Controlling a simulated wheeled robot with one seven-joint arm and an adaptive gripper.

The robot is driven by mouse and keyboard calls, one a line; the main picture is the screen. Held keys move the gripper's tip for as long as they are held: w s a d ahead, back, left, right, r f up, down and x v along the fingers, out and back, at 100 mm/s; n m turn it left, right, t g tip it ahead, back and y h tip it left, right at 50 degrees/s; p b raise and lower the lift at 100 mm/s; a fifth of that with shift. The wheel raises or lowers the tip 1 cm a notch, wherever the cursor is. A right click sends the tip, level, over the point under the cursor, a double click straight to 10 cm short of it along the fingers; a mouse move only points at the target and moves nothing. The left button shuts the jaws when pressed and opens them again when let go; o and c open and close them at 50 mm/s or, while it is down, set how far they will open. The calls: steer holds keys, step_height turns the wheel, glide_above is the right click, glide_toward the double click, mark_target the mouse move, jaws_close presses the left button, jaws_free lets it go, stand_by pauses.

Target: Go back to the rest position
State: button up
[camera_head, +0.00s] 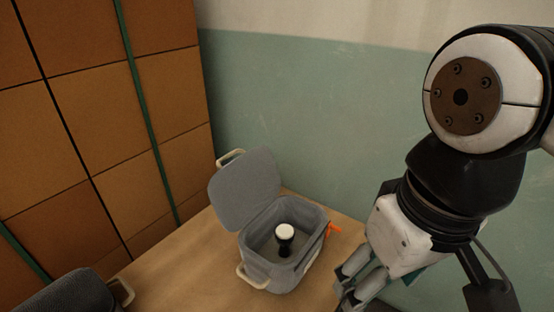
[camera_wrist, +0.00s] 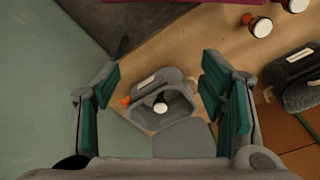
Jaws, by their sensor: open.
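A small goblet drum with a white head and black body (camera_head: 285,238) stands inside an open grey case (camera_head: 268,272) on the wooden table. The case's lid is tilted back. The wrist view shows the same drum (camera_wrist: 160,107) in the case (camera_wrist: 178,101). My gripper (camera_head: 352,288) is to the right of the case in the head view, partly cut off by the frame's edge. In the wrist view my gripper (camera_wrist: 158,85) has its green-padded fingers wide apart, with nothing held between them. The case shows beyond the fingers, apart from them.
An orange tag (camera_head: 333,229) is at the case's right side. A second, dark grey case (camera_wrist: 298,78) and red-and-white drums (camera_wrist: 258,27) are on the table (camera_wrist: 215,45). A green wall (camera_head: 310,120) and stacked brown boxes (camera_head: 90,120) stand behind.

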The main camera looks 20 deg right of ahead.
steer(key=shift+r, duration=0.1)
stand_by(0.5)
step_height(320, 180, up, 16)
steer(key=t+p, duration=0.3)
steer(key=p, duration=1.1)
steer(key=shift+p, duration=0.35)
steer(key=shift+c, duration=0.5)
